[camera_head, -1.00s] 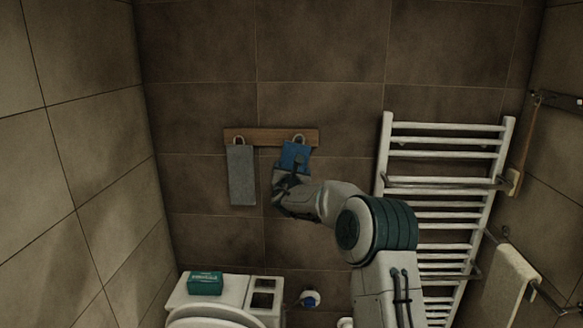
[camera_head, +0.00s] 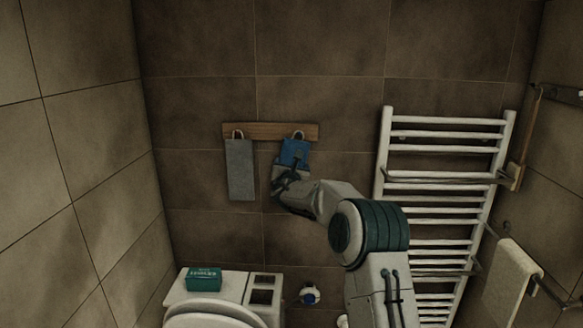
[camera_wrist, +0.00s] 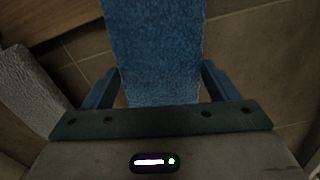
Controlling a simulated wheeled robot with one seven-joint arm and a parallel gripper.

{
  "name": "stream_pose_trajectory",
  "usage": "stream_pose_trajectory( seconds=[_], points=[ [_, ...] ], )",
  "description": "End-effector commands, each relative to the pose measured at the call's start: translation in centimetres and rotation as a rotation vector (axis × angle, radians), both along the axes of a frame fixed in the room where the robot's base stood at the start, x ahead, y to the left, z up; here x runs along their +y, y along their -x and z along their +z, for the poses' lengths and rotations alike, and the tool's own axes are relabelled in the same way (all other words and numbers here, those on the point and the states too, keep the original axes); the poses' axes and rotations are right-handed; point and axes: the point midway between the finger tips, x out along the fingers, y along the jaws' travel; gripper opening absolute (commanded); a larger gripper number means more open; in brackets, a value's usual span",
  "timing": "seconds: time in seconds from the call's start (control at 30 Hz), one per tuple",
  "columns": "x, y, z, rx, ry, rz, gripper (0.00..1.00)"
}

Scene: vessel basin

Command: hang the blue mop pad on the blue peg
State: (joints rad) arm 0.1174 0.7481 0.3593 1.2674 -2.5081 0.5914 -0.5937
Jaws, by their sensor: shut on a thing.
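The blue mop pad (camera_head: 296,151) is upright against the wooden peg rail (camera_head: 270,131), at the rail's right end in the head view. Its pale loop (camera_head: 298,134) shows at the height of the right peg; whether the loop is around the peg is too small to tell. The blue peg itself is not clearly visible. My gripper (camera_head: 289,172) is shut on the lower part of the pad. In the wrist view the blue pad (camera_wrist: 155,50) runs up between the two fingers, and its upper end is out of frame.
A grey pad (camera_head: 240,168) hangs by its loop on the left of the rail; it also shows at the left of the wrist view (camera_wrist: 32,92). A white towel radiator (camera_head: 440,150) stands to the right. A toilet with a green box (camera_head: 204,279) on its tank is below.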

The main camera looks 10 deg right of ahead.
Motion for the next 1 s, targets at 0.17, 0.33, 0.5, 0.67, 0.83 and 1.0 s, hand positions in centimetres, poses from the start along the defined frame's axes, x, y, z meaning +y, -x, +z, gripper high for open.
stream_pose_trajectory(
  seconds=[0.17,0.33,0.5,0.67,0.83,1.0],
  points=[
    [0.0,0.0,0.0,0.000,0.000,0.000,0.59],
    [0.0,0.0,0.0,0.000,0.000,0.000,1.00],
    [0.0,0.0,0.0,0.000,0.000,0.000,1.00],
    [0.2,0.7,-0.1,-0.001,0.001,0.001,1.00],
    [0.6,2.8,-0.2,-0.001,0.001,0.001,1.00],
    [1.1,5.6,-0.2,-0.002,0.001,0.001,1.00]
  ],
)
